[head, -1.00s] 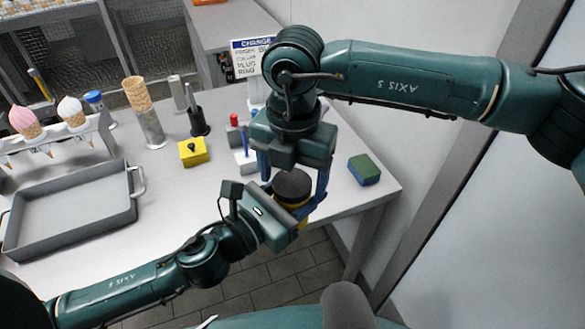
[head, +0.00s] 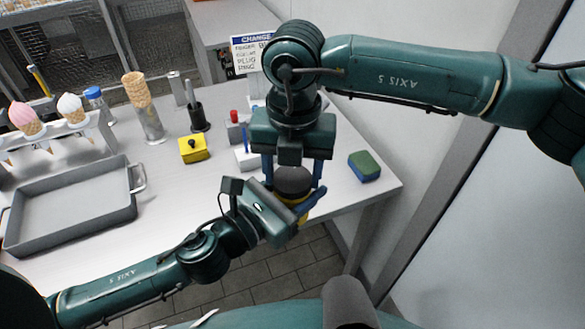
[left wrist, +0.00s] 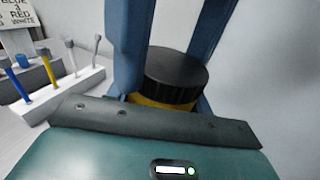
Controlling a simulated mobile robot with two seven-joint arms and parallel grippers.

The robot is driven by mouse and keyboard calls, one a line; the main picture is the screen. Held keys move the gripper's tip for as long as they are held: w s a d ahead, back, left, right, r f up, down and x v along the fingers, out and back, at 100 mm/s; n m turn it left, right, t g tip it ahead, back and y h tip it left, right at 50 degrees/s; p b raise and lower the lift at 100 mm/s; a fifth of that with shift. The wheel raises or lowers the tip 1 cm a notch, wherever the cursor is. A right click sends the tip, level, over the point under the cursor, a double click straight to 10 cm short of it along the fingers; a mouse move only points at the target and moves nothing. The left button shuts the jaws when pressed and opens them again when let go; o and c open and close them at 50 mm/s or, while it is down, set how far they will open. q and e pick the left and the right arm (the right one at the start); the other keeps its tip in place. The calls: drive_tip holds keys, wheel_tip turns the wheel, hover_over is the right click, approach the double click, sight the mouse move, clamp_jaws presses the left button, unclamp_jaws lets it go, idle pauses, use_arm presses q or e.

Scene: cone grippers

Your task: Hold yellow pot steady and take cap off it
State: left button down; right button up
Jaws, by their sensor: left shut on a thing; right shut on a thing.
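The yellow pot (head: 302,218) is held upright in front of the table's near edge, mostly hidden by my grippers. Its yellow wall shows as a band in the left wrist view (left wrist: 150,102). The round black cap (head: 293,181) sits on top of it, with a ribbed side in the left wrist view (left wrist: 175,72). My left gripper (head: 303,207) comes in from the lower left and is shut on the pot. My right gripper (head: 293,176) points down from above, its blue fingers on both sides of the cap and shut on it. No gap shows between cap and pot.
A green and blue sponge-like block (head: 365,166) lies right of the grippers. Behind them stand a white block with small rods (head: 246,158) and a sign (head: 250,53). A yellow block (head: 194,149), cone holder and grey tray (head: 70,215) are left. Floor lies open below.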

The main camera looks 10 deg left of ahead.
drive_tip(key=o, duration=1.1)
wheel_tip(320, 180, up, 4)
drive_tip(key=shift+r, duration=0.2)
drive_tip(key=shift+c, duration=0.2)
wheel_tip(320, 180, up, 3)
drive_tip(key=m, duration=0.2)
drive_tip(key=shift+r+m, duration=0.1)
drive_tip(key=shift+m, duration=0.3)
drive_tip(key=shift+c, duration=0.3)
drive_tip(key=shift+d+f+m, duration=0.1)
drive_tip(key=shift+f+m, duration=0.2)
drive_tip(key=shift+f, duration=0.1)
wheel_tip(320, 180, down, 7)
drive_tip(key=shift+r, duration=0.1)
